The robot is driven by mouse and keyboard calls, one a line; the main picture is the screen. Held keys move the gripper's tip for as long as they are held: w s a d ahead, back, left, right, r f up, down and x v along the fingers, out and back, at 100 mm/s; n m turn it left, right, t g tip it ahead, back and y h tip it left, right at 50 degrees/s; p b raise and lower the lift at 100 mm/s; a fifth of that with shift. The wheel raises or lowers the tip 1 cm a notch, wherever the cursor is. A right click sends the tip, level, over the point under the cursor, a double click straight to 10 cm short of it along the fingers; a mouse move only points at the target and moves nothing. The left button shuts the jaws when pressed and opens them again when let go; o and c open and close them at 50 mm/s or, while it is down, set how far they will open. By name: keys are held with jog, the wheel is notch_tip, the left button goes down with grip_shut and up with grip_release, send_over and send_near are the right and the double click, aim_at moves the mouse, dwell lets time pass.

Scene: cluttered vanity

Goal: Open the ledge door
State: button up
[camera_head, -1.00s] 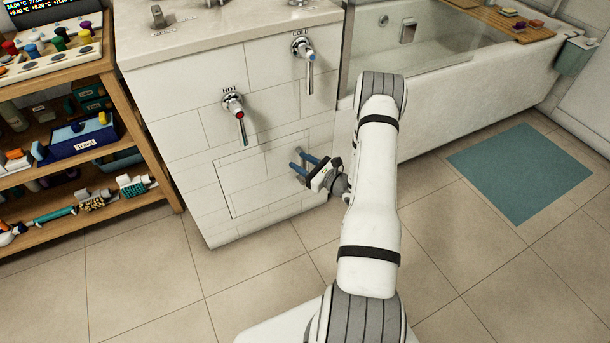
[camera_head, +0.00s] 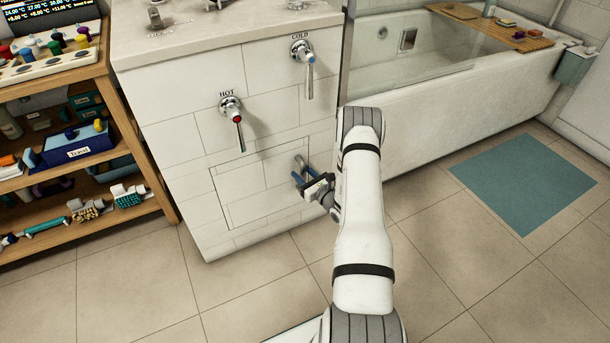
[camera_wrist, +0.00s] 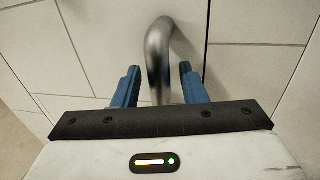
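The ledge door (camera_head: 245,187) is a white tiled panel in the lower vanity front, outlined by a thin seam. It looks closed, flush with the front. In the wrist view a curved metal bar handle (camera_wrist: 158,60) rises from the tiled surface. In the wrist view my gripper (camera_wrist: 159,68) is open, with one blue finger on each side of the handle. Gaps show between the bar and both fingers.
The hot lever (camera_head: 233,112) and cold lever (camera_head: 304,62) stick out above the door. A wooden shelf (camera_head: 150,180) with toiletries stands left of the vanity. The bathtub (camera_head: 455,105) is at right. The tiled floor (camera_head: 140,285) before the door is clear.

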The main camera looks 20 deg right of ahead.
grip_shut()
dwell(0.4)
